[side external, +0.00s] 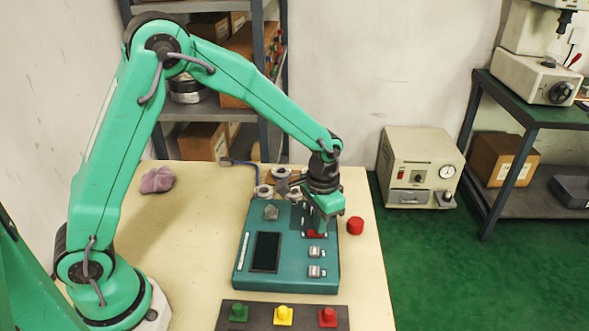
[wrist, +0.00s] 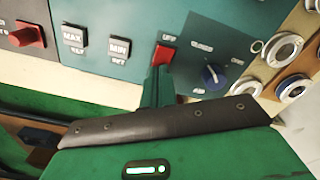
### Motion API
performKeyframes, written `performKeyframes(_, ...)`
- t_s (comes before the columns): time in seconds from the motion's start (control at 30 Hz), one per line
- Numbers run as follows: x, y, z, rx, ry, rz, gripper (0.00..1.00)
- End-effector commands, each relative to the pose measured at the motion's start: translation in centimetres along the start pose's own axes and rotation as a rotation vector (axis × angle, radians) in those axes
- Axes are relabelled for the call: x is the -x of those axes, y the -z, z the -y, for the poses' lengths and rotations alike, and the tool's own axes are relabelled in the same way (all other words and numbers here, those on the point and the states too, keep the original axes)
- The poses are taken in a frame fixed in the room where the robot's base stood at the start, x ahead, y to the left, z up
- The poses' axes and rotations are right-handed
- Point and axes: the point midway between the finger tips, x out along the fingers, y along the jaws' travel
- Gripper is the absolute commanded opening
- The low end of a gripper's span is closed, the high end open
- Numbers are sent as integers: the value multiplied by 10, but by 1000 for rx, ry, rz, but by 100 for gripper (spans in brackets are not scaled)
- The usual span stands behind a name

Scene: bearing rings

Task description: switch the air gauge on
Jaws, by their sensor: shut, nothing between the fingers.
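The air gauge (side external: 246,275) is a teal box on the table with a dark, blank screen (side external: 265,252). Its red switch (side external: 313,234) is near the right edge, and also shows in the wrist view (wrist: 164,56) with small lettering beside it. My gripper (side external: 319,222) points down over the switch, shut and empty. In the wrist view, the green fingertips (wrist: 158,78) are right beside or on the red switch and hide part of it. I cannot tell whether they touch it, or which way the switch is tipped.
Rings (wrist: 283,48) lie behind the gauge. A dark strip (side external: 259,316) with coloured buttons lies in front. The table's left is mostly clear.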

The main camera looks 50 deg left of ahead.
Motion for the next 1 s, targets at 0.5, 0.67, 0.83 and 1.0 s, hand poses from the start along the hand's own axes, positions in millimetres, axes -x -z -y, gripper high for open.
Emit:
performKeyframes(0.5, -6, 0, 0, 0, 0, 2, 0)
performKeyframes(0.67, -8, 0, 0, 0, 0, 2, 0)
performKeyframes(0.83, -8, -1, 0, 0, 0, 2, 0)
performKeyframes(1.0, -7, -1, 0, 0, 0, 3, 0)
